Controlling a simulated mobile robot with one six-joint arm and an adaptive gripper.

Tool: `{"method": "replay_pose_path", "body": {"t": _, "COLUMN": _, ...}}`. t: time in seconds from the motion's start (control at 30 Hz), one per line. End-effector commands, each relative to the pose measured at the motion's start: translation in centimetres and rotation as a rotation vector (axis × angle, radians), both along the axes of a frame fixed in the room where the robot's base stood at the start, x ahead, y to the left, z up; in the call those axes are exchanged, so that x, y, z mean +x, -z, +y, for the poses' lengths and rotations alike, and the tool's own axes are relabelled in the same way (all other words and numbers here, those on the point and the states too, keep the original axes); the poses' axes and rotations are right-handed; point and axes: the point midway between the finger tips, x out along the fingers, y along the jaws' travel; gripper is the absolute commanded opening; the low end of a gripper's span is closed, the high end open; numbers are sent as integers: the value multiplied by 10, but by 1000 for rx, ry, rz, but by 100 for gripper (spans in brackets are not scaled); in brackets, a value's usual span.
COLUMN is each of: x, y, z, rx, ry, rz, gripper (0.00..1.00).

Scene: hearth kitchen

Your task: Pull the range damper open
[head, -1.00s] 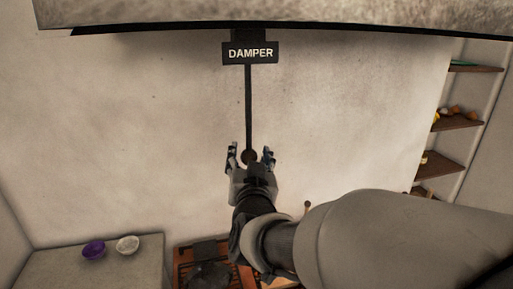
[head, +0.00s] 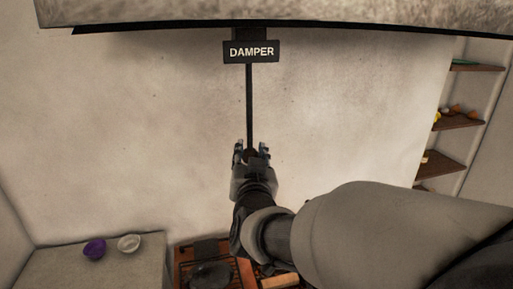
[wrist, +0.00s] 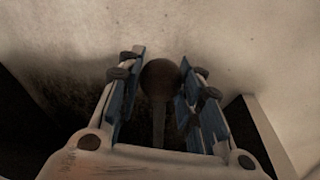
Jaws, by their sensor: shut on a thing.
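The damper's black sign (head: 251,51) reads DAMPER and hangs under the hood at the top of the head view. A thin dark rod (head: 249,105) runs straight down from it to a round brown knob, which is mostly hidden by my gripper in the head view. My gripper (head: 251,151) is at the rod's lower end, shut on the knob. In the wrist view, the knob (wrist: 160,79) sits between the blue-padded fingers of my gripper (wrist: 155,92).
The pale hood edge (head: 300,12) spans the top. A counter at lower left (head: 70,268) holds a purple bowl (head: 94,249) and a white bowl (head: 129,243). A dark pan (head: 210,273) lies below my gripper. Shelves (head: 440,162) stand at right.

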Motion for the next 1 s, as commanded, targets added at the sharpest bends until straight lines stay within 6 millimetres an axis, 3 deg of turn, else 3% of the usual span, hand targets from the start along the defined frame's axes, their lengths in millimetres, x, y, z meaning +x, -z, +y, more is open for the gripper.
{"method": "replay_pose_path", "body": {"t": 0.23, "x": 0, "y": 0, "z": 0, "rx": 0, "ry": 0, "rz": 0, "gripper": 0}}
{"method": "replay_pose_path", "body": {"t": 0.57, "x": 0, "y": 5, "z": 0, "rx": 0, "ry": 0, "rz": 0, "gripper": 0}}
{"method": "replay_pose_path", "body": {"t": 1.0, "x": 0, "y": 68, "z": 0, "rx": 0, "ry": 0, "rz": 3, "gripper": 0}}
